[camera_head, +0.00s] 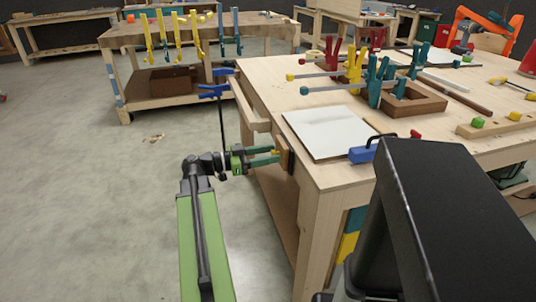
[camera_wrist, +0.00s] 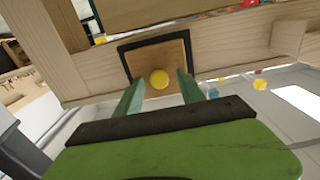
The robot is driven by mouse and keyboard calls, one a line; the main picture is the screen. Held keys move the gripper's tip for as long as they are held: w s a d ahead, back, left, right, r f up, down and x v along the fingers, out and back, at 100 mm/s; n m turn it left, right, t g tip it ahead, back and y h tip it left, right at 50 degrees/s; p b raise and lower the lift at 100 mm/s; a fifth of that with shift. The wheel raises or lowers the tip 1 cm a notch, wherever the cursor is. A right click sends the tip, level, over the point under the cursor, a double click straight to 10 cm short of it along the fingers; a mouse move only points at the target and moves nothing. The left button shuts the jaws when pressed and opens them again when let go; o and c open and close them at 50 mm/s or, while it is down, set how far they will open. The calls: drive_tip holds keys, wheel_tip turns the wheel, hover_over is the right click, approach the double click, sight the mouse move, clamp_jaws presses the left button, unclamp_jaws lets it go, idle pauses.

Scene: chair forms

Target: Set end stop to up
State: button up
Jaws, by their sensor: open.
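On the side of the workbench (camera_head: 330,182) is a small square wooden plate with a dark frame (camera_head: 286,156). It also shows in the wrist view (camera_wrist: 143,56).
A white board (camera_head: 328,132), a blue clamp (camera_head: 364,153) and several coloured clamps lie on the bench top. A wooden rail (camera_head: 250,105) with a blue-handled clamp (camera_head: 215,91) juts from the bench's left side. The floor (camera_head: 100,200) to the left is mostly clear.

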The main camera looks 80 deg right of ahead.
drive_tip(key=shift+c, duration=0.4)
clamp_jaws()
idle(0.9)
